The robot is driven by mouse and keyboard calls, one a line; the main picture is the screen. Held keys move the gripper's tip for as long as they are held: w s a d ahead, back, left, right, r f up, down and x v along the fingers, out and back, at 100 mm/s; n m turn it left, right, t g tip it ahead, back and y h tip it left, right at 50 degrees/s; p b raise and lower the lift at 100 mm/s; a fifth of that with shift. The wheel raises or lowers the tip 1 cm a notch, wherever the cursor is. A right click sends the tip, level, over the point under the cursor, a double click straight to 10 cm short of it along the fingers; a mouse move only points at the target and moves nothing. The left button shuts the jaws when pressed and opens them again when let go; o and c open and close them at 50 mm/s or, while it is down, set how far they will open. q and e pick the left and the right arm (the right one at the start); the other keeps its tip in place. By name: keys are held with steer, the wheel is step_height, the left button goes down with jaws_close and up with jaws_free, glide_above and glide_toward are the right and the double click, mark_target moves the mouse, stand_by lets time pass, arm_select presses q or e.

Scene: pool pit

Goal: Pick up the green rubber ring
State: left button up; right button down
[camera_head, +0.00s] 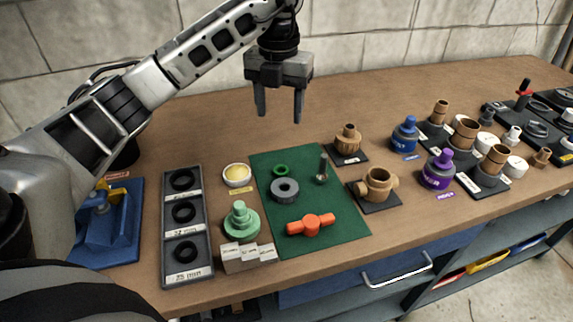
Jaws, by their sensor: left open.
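My right gripper is not in view.
An orange valve handle (311,224) and a small upright dark fitting (322,169) share the mat. A tray of black rings (184,228), a yellow-filled dish (237,175) and a pale green fitting (241,221) stand left. Brown fittings (378,186) stand right. The bench behind is clear.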

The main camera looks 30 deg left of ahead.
mark_target(279, 168)
arm_select(q)
steer(key=f+p, duration=0.1)
steer(key=f, duration=0.6)
steer(key=f+p, duration=0.1)
steer(key=f, duration=0.6)
steer(key=shift+s+d+f, duration=0.1)
steer(key=shift+d+f, duration=0.1)
steer(key=shift+f, duration=0.05)
steer(key=c, duration=1.1)
